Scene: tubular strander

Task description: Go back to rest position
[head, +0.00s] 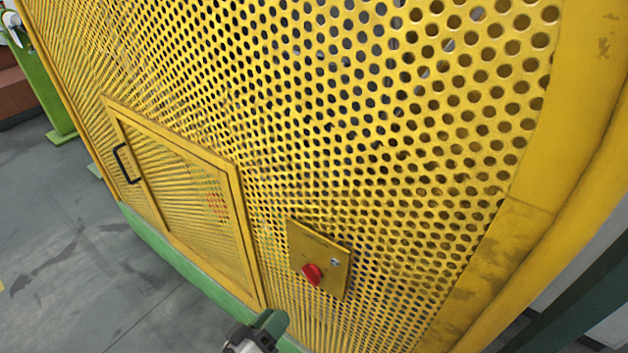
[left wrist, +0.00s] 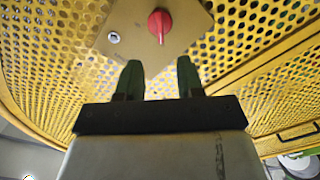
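My left gripper (head: 262,328) shows at the bottom of the head view, below the switch plate. In the left wrist view its two green fingers (left wrist: 160,78) stand apart with nothing between them. The red rotary knob (head: 312,274) sits on a yellow switch plate (head: 325,255) on the perforated guard. The knob (left wrist: 159,22) is just beyond the fingertips in the left wrist view, and no contact shows. My right gripper is in neither view.
A yellow perforated guard (head: 330,120) fills most of the head view. A closed hatch with a black handle (head: 124,164) is left of the plate. Green machine parts (head: 45,85) stand far left. Grey floor (head: 50,230) is clear at lower left.

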